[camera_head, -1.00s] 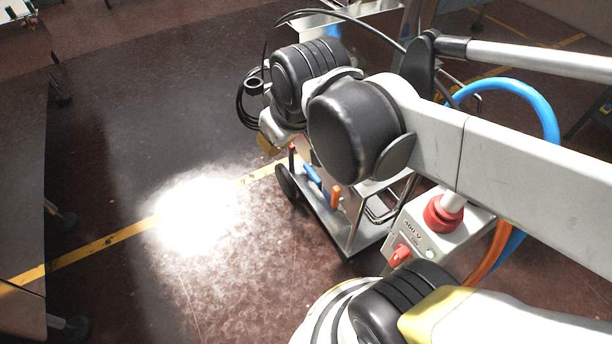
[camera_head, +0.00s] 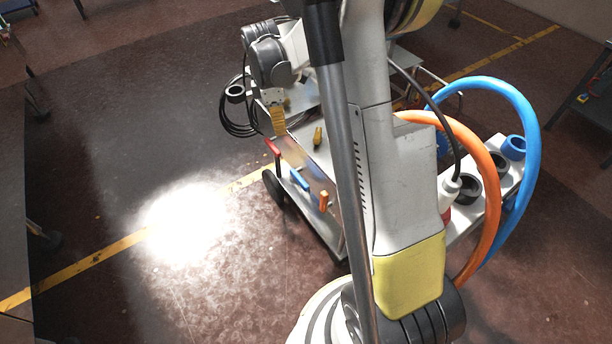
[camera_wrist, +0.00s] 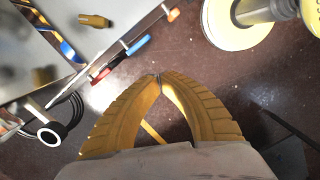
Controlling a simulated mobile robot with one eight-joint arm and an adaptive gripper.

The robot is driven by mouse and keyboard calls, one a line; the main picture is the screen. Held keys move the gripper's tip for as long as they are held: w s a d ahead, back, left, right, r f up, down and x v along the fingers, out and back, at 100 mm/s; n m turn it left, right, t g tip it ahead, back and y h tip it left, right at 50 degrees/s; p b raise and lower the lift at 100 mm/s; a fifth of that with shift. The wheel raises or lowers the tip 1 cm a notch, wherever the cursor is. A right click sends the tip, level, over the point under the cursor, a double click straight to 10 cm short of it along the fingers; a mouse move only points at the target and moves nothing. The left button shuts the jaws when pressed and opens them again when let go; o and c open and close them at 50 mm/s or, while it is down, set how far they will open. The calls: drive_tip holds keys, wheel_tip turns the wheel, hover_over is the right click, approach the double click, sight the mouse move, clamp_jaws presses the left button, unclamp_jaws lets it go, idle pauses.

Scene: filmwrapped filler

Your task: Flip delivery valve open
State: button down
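Three levers stick out along the near side of the cart: a red lever (camera_head: 272,147), a blue lever (camera_head: 299,180) and an orange lever (camera_head: 324,201). In the wrist view the red lever (camera_wrist: 101,76), blue lever (camera_wrist: 137,45) and orange lever (camera_wrist: 173,15) line the panel edge. I cannot tell which is the delivery valve. My gripper (camera_wrist: 158,76) has yellow ribbed fingers with tips together and nothing visible between them. In the head view my gripper (camera_head: 278,122) is close above the red lever; contact is not visible.
A wheeled metal cart (camera_head: 330,228) carries the levers and a yellow fitting (camera_head: 318,137). A black cable coil (camera_head: 235,115) hangs at its far left. Orange (camera_head: 490,185) and blue (camera_head: 537,130) hoses arch at right. The floor left of the cart is clear.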

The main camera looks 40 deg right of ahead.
sight(324, 202)
drive_tip(key=d+f+n+g+y, duration=0.1)
drive_tip(key=d+f+n+g, duration=0.2)
drive_tip(key=f, duration=1.4)
drive_tip(key=d+n, duration=0.2)
drive_tip(key=d, duration=0.2)
drive_tip(key=shift+s, duration=0.2)
drive_tip(key=s+f+b, duration=0.5)
drive_tip(key=s+f, duration=0.2)
drive_tip(key=f, duration=0.2)
drive_tip(key=shift+s+a+f+b, duration=0.2)
drive_tip(key=shift+s+b, duration=0.1)
drive_tip(key=shift+s, duration=0.1)
